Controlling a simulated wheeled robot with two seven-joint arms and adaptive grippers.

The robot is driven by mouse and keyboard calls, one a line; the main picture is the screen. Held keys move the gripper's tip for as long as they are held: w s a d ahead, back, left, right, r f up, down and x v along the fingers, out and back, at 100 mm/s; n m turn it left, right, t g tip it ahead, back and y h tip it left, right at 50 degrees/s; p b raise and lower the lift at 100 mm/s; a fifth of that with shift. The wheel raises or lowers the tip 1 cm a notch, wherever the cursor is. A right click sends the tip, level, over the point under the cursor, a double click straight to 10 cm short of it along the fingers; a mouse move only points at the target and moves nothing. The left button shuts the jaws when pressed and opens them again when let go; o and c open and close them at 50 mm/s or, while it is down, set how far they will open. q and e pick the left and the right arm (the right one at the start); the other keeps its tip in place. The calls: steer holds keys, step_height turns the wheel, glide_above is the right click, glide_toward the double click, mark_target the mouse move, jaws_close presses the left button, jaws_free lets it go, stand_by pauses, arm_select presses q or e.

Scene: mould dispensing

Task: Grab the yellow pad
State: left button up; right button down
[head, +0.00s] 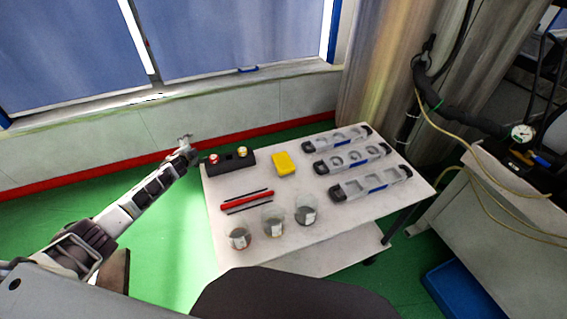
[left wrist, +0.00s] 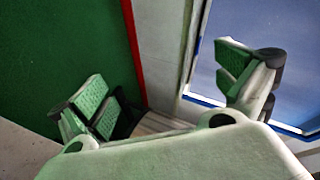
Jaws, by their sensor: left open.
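The yellow pad (head: 286,164) lies flat on the white table, near the middle of its far half. My left gripper (head: 184,139) is off the table's far left corner, to the left of the pad and apart from it. In the left wrist view the left gripper (left wrist: 172,88) has its green-padded fingers spread wide with nothing between them. The pad does not show in the left wrist view. My right gripper is not in view.
The white table (head: 300,241) holds a black holder (head: 232,163) beside the pad, red and black sticks (head: 247,200), several beakers (head: 273,222) in front, and grey moulds (head: 352,158) on the right. Bare table surrounds the pad's near side. A wall with windows stands behind.

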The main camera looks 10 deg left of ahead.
arm_select(q)
steer(key=w+d+r+m+t+h, duration=0.15)
steer(key=d+r+m+h, duration=0.25)
steer(key=d+r+m, duration=0.45)
steer(key=w+d+r+m+t+h, duration=0.1)
steer(key=w+d+r+m+h, duration=0.25)
steer(key=d+r+m, duration=0.45)
steer(key=s+d+r+m+g+h, duration=0.1)
steer(key=s+d+m+g+h, duration=0.1)
steer(key=s+d+m+g, duration=0.2)
steer(key=s+d+r+m+g+h, duration=0.1)
steer(key=s+d+m+g+h, duration=0.2)
steer(key=s+d+m, duration=0.8)
steer(key=d+m+g, duration=0.2)
steer(key=d+m, duration=0.3)
steer(key=shift+d+h, duration=0.25)
steer(key=shift+h, duration=0.1)
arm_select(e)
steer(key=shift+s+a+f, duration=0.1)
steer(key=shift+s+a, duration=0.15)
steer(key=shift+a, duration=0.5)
arm_select(q)
steer(key=shift+s, duration=0.1)
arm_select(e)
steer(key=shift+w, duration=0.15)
